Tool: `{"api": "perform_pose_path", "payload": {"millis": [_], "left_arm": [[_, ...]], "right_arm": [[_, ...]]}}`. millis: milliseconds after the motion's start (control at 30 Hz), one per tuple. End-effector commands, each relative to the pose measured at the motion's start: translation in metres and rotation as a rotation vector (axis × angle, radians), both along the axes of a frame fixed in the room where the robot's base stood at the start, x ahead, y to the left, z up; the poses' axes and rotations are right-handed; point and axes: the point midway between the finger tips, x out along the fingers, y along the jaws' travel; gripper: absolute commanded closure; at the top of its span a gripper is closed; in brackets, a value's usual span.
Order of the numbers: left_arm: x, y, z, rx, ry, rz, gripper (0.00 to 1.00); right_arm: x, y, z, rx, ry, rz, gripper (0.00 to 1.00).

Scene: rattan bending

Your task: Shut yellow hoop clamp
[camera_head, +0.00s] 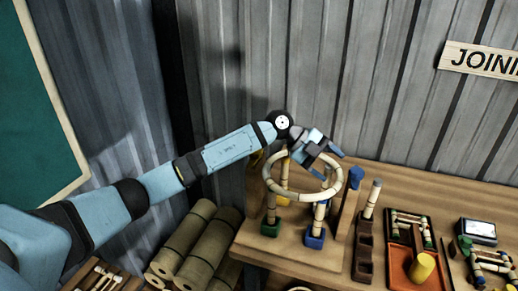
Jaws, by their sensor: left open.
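A pale, segmented rattan hoop (290,196) is held level above a wooden base on the bench. A yellow piece (284,199) shows low inside the hoop, partly hidden by it. A green clamp foot (270,226) and a blue clamp foot (315,237) stand at the front. My left gripper (324,163) is open over the hoop's back right; contact is unclear.
A blue-topped post (355,178) stands right of the hoop. A dark brown rack (364,246) holds an upright pale rod. Rolled mats (185,242) lie left of the bench (300,266). A corrugated wall stands behind.

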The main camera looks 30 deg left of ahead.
Motion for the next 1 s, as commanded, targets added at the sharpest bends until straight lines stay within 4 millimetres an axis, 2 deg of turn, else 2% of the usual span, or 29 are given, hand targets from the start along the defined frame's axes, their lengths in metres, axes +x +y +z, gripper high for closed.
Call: {"api": "perform_pose_path", "payload": {"millis": [33, 67, 100, 200, 300, 400, 533, 667, 1000], "left_arm": [[0.015, 0.035, 0.007, 0.145, 0.049, 0.032, 0.31], [0.021, 0.055, 0.009, 0.233, 0.089, 0.056, 0.31], [0.027, 0.084, 0.014, 0.344, 0.146, 0.099, 0.31], [0.036, 0.153, 0.034, 0.575, 0.28, 0.233, 0.31], [0.035, 0.207, 0.057, 0.734, 0.389, 0.365, 0.31], [0.032, 0.238, 0.073, 0.824, 0.459, 0.454, 0.31], [0.029, 0.253, 0.077, 0.866, 0.497, 0.497, 0.31], [0.028, 0.253, 0.064, 0.867, 0.5, 0.497, 0.31], [0.028, 0.252, -0.006, 0.865, 0.499, 0.494, 0.31]], "right_arm": [[0.0, 0.001, 0.0, 0.001, 0.0, 0.0, 0.47], [0.0, 0.001, 0.0, 0.002, -0.001, 0.0, 0.47], [0.0, 0.001, 0.0, 0.002, -0.001, 0.0, 0.47], [0.0, 0.0, 0.0, 0.0, -0.001, 0.0, 0.47], [0.001, -0.001, 0.0, -0.001, -0.001, -0.003, 0.47], [0.001, -0.002, 0.0, -0.002, -0.002, -0.004, 0.47], [0.001, -0.003, 0.001, -0.003, -0.001, -0.004, 0.47], [0.001, -0.003, 0.004, -0.005, 0.0, -0.004, 0.47], [0.001, -0.006, 0.02, -0.01, -0.005, -0.007, 0.47]]}}
